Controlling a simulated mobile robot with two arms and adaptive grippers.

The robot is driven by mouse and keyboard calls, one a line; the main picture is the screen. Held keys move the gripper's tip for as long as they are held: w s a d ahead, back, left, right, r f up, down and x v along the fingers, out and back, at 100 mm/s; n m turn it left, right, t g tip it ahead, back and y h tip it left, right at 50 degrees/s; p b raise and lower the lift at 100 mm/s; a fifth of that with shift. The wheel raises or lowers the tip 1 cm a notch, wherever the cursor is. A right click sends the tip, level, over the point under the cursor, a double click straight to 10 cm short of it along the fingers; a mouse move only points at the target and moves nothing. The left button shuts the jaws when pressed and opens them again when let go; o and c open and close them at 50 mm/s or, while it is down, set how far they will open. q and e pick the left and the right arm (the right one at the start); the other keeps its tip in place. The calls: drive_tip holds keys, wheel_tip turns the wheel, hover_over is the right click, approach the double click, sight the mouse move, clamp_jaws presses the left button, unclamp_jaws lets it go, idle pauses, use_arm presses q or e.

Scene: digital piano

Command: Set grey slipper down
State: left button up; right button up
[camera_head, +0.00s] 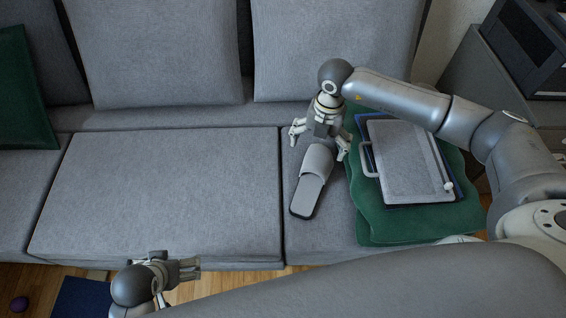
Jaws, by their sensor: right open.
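The grey slipper (309,190) lies on the right seat cushion of the grey sofa (160,190), its open heel end toward the front edge and its toe end toward the back. My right gripper (319,154) is open just above the toe end, with its fingers spread to either side of the slipper. I cannot tell whether the fingers touch it. My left gripper (194,269) is at the front edge of the sofa, low in the picture, away from the slipper. Its fingers look apart with nothing between them.
A green cushion (385,229) lies right of the slipper, with a grey board-like item with a handle (405,165) on it. Another green cushion (22,90) is at the far left. The middle seat is clear.

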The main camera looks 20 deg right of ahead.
sight(318, 160)
drive_tip(key=shift+w+d+f+h, duration=0.45)
drive_tip(key=shift+w+d, duration=0.1)
drive_tip(key=shift+d, duration=0.15)
wheel_tip(318, 160, down, 4)
drive_tip(key=shift+d+r+b, duration=0.1)
drive_tip(key=shift+b, duration=0.45)
drive_tip(key=shift+f, duration=0.85)
wheel_tip(318, 160, down, 4)
drive_tip(key=shift+r+b, duration=0.25)
drive_tip(key=shift+b, duration=0.5)
drive_tip(key=shift+f, duration=0.35)
use_arm(q)
drive_tip(key=s+v, duration=0.1)
drive_tip(key=v, duration=0.5)
drive_tip(key=shift+s+a, duration=0.15)
drive_tip(key=shift+a, duration=0.05)
drive_tip(key=shift+r, duration=0.1)
use_arm(e)
drive_tip(key=c, duration=1.1)
drive_tip(key=shift+o, duration=0.2)
drive_tip(key=shift+r, duration=0.1)
